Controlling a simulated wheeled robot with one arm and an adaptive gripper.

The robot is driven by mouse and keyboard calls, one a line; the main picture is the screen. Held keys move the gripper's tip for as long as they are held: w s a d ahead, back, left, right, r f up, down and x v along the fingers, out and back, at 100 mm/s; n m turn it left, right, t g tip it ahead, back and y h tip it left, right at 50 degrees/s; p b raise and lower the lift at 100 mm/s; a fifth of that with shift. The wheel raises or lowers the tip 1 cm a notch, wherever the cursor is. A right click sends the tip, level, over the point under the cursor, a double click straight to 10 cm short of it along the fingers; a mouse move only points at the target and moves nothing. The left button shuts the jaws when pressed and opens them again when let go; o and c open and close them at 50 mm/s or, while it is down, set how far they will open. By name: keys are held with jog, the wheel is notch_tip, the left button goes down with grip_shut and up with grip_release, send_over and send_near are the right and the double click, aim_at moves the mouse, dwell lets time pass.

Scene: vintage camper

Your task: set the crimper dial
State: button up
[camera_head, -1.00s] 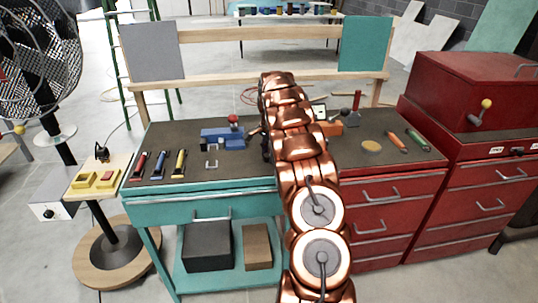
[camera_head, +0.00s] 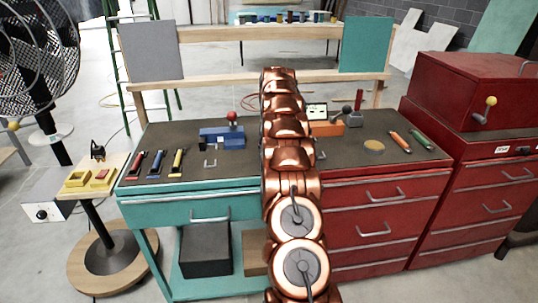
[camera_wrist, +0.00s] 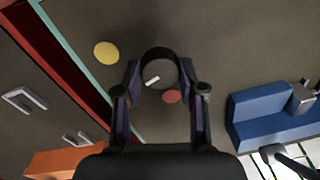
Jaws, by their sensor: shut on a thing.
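In the wrist view my gripper (camera_wrist: 160,92) has its two dark fingers on either side of a round dark-rimmed dial (camera_wrist: 158,53), shut on it. A short white mark (camera_wrist: 152,81) and a small reddish disc (camera_wrist: 171,97) show between the fingers. I cannot tell whether the reddish disc is on the dial or below it. In the head view my copper arm hides the gripper and the dial. A blue block-shaped tool (camera_head: 222,136) with a red-balled lever (camera_head: 232,118) stands left of the arm; its blue body also shows in the wrist view (camera_wrist: 272,118). I cannot tell which body is the crimper.
An orange box (camera_head: 325,128) and a grey device (camera_head: 352,119) stand right of the arm. A yellow disc (camera_head: 373,145) and orange and green handled tools (camera_head: 421,140) lie farther right. Several coloured tools (camera_head: 156,162) lie left on the dark bench top (camera_head: 190,184).

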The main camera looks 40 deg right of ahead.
jog(key=shift+n, duration=0.9)
jog(key=o, duration=1.1)
jog(key=shift+o, duration=0.2)
